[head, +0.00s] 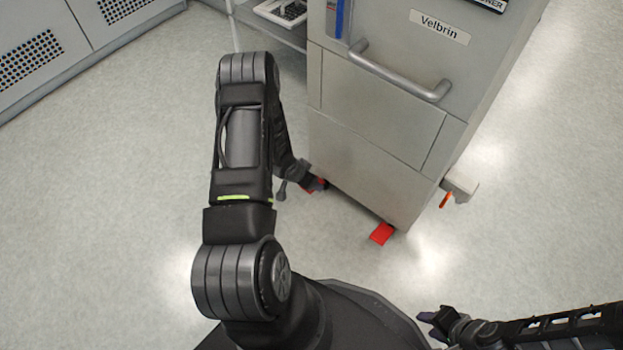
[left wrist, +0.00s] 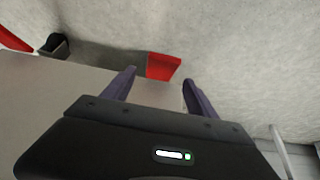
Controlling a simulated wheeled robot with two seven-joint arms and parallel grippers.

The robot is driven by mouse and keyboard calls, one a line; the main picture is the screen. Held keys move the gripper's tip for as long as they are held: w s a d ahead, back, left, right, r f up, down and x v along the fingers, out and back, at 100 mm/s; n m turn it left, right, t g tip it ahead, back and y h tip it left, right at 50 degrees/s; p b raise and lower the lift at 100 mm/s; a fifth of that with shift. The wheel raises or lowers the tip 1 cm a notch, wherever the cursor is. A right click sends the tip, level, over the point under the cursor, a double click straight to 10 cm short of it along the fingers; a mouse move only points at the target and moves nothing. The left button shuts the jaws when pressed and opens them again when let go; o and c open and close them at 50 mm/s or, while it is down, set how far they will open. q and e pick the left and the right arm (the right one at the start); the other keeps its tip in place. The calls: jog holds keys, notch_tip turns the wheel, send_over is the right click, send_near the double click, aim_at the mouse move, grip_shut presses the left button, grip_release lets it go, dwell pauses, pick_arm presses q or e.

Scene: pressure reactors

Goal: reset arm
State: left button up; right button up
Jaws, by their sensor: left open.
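My left arm rises in the head view and bends down behind itself. Its gripper is low beside the cabinet's left base corner, mostly hidden by distance and the arm. In the left wrist view the left gripper (left wrist: 158,84) is open, its two dark purple fingers apart with nothing held between them. A red piece (left wrist: 163,67) lies beyond the fingertips. My right gripper (head: 430,322) is at the bottom right of the head view, near my base and away from the cabinet. It is too small to tell whether its fingers are apart.
A grey cabinet (head: 370,130) labelled Velbrin, with a bar handle (head: 400,72), stands close ahead of my left arm. A red piece (head: 382,234) sits at its foot. An orange-red lever (head: 445,200) sticks out at its right. Perforated cabinets (head: 30,60) stand at left.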

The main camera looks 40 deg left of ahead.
pick_arm(q)
jog(key=shift+v, duration=1.2)
pick_arm(e)
jog(key=shift+s+r, duration=0.1)
jog(key=shift+r, duration=0.4)
